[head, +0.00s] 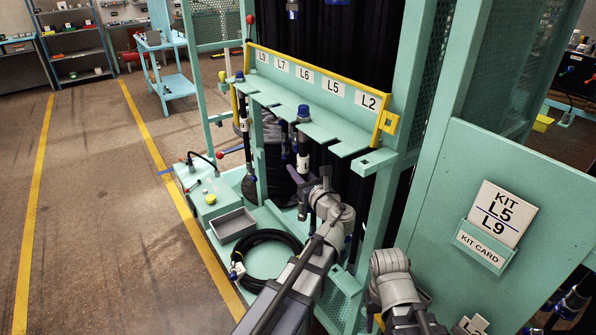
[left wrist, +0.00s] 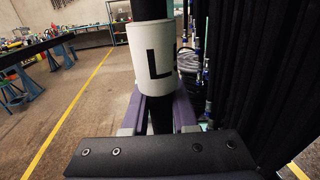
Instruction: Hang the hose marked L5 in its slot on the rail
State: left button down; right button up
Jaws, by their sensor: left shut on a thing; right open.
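My left gripper (head: 308,187) is shut on a black upright hose (head: 303,143) with a blue cap and a white label sleeve. The sleeve (left wrist: 156,52) shows an "L" in the left wrist view; the rest of its mark is turned out of sight. The hose's cap stands at the front edge of the green rail (head: 318,128), below the L6 and L5 plates; I cannot tell whether it is in a slot. The L5 plate (head: 334,87) is second from the right. My right arm shows at the lower right, but its fingertips do not.
Another labelled hose (head: 244,124) hangs at the rail's left end. A coiled black hose (head: 268,234) and a grey tray (head: 232,225) lie on the green base. A kit card (head: 502,213) reading L5, L9 is on the right panel. Frame posts flank the rail.

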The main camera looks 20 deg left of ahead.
aim_at(305, 178)
dwell(0.3)
pick_arm(q)
jog(key=c, duration=0.6)
grip_release()
jog(key=v, duration=0.7)
jog(key=shift+s+d, duration=0.25)
jog(key=shift+s, duration=0.05)
